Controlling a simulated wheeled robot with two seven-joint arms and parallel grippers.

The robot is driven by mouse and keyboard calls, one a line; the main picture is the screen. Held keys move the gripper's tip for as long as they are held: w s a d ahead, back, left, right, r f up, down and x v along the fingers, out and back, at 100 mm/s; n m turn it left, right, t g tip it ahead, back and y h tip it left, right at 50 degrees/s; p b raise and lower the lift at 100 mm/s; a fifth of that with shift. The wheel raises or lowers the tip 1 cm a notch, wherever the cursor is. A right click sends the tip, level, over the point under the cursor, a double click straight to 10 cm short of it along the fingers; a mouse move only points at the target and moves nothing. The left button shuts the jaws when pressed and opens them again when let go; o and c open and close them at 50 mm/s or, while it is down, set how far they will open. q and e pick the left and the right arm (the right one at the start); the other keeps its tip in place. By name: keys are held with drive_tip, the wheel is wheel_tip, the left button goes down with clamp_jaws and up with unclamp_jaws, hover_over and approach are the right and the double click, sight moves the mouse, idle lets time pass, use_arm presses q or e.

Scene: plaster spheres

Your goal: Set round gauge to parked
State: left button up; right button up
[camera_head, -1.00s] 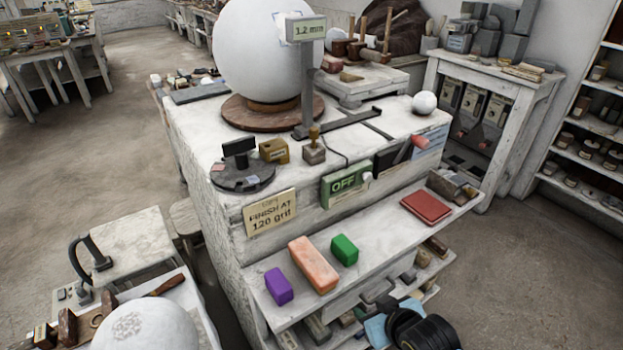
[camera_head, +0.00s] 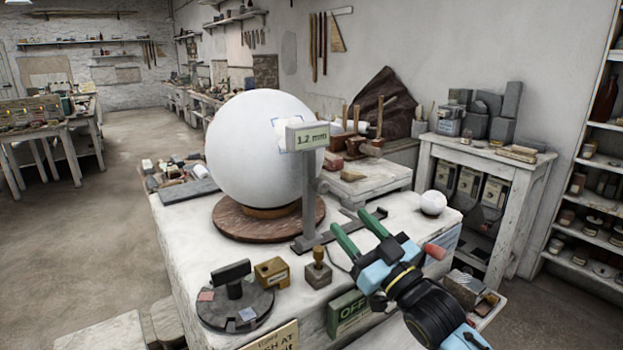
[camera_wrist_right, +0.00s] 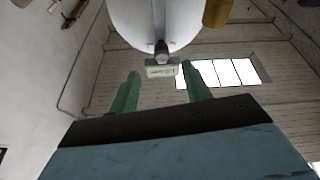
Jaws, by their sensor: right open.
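The gauge (camera_head: 308,190) is a grey post on a flat base arm, with a display reading 1.2 mm. It stands beside the large white sphere (camera_head: 258,150), its head close to the sphere's right side. Its display also shows in the right wrist view (camera_wrist_right: 161,71), between my fingers. A dark round disc (camera_head: 234,308) with an upright black handle and small red and pale blue patches sits at the front left of the bench. My right gripper (camera_head: 348,220) is open and empty, with green fingers pointing toward the gauge from the front right. My left gripper is not in view.
A small brass-coloured box (camera_head: 272,272) and a stamp-like block (camera_head: 318,270) stand on the bench (camera_head: 180,235) near its front edge. A small white ball (camera_head: 433,203) sits at the right. A green OFF sign (camera_head: 348,312) is on the front face, partly hidden by my arm.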

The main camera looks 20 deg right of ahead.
sight(316, 180)
drive_tip(key=x, duration=0.2)
drive_tip(key=r+p+x, duration=0.1)
drive_tip(key=x, duration=0.2)
drive_tip(key=shift+s, duration=0.25)
drive_tip(key=p+x, duration=0.1)
drive_tip(key=x, duration=0.6)
drive_tip(key=shift+w+a+f, duration=0.1)
drive_tip(key=shift+w+a, duration=0.15)
drive_tip(key=shift+w, duration=0.3)
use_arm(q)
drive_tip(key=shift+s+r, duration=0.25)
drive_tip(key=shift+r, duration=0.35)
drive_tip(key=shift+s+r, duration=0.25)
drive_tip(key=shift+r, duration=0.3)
use_arm(e)
clamp_jaws()
